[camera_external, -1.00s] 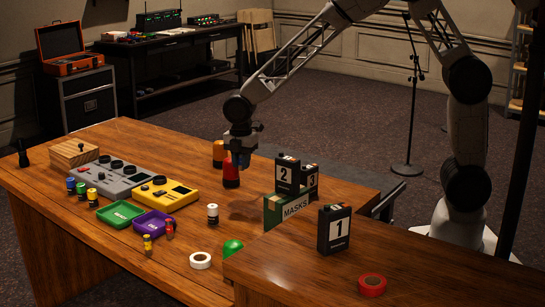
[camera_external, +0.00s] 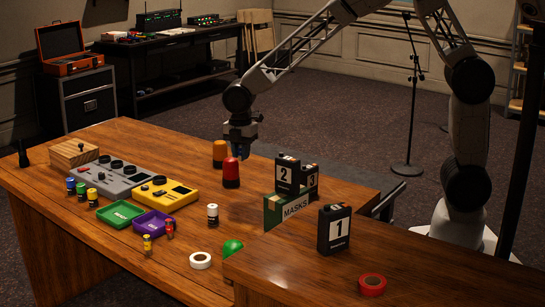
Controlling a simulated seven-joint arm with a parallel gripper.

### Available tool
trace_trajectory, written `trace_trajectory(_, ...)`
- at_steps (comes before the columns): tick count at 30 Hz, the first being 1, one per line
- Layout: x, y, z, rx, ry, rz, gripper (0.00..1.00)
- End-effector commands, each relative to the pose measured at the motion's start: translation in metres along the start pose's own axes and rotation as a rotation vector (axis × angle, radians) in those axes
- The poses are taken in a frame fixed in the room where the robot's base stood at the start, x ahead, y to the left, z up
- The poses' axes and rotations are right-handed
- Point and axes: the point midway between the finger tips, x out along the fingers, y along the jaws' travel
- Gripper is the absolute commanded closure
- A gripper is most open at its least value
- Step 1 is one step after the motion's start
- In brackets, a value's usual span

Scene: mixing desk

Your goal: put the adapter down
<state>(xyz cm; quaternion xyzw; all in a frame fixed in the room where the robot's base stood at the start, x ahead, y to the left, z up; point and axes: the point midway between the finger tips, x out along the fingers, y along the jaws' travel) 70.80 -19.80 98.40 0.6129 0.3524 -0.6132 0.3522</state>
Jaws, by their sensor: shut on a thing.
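My gripper (camera_external: 241,154) is above the far middle of the wooden desk (camera_external: 310,171), pointing down. It is shut on the adapter, which is too small and dark to make out clearly between the bluish fingertips. The fingertips are close to the red beacon-like lamp (camera_external: 231,174) and the orange one (camera_external: 219,153) in the picture; I cannot tell the exact gap.
A green tray (camera_external: 119,226) and a purple tray (camera_external: 140,224) lie near grey (camera_external: 112,187) and yellow (camera_external: 180,194) control boxes. Numbered black boxes stand around the green MASKS box (camera_external: 273,217) at right. Several small coloured cylinders stand on the desk.

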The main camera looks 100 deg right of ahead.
Motion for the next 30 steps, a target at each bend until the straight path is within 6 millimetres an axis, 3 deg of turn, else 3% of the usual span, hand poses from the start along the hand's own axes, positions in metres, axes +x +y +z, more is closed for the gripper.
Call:
trace_trajectory(9, -0.085, 0.0, 0.0, 0.0, 0.001, 0.004, 1.0)
trace_trajectory(14, -0.122, 0.0, 0.0, 0.0, 0.001, 0.003, 1.0)
trace_trajectory(23, -0.127, -0.034, -0.039, -0.1, 0.0, 0.001, 1.0)
trace_trajectory(30, -0.131, -0.075, -0.079, -0.216, 0.0, 0.001, 1.0)
